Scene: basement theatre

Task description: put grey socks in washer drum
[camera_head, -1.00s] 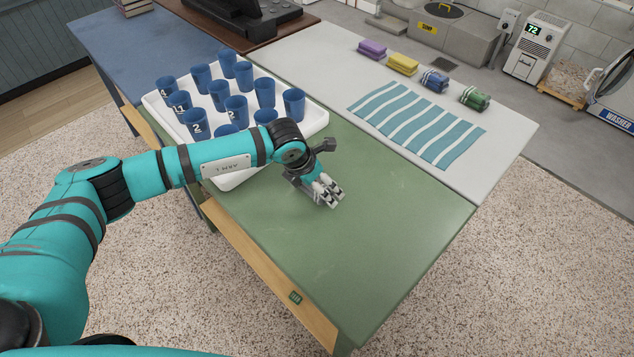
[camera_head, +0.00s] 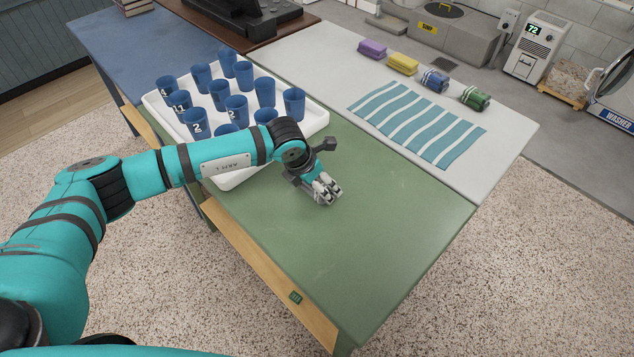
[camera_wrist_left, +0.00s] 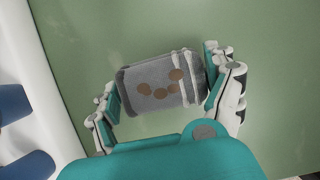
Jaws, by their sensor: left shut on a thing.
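My left gripper (camera_head: 326,190) is low over the green table, to the right of the white tray. In the left wrist view it is shut on a rolled bundle of grey socks (camera_wrist_left: 155,85) with brown spots and white bands at one end. The fingers sit at both ends of the bundle. The head view hides most of the socks behind the hand. I cannot tell whether they touch the table. The washer (camera_head: 615,92) shows only in part at the right edge, with a round glass door; its drum is not clearly visible. My right gripper is out of view.
The white tray (camera_head: 318,122) with several blue numbered cups stands beside my left arm. The grey-white table (camera_head: 500,145) bears a striped cloth (camera_head: 418,125) and purple, yellow, blue and green bundles. The front of the green table (camera_head: 370,250) is clear.

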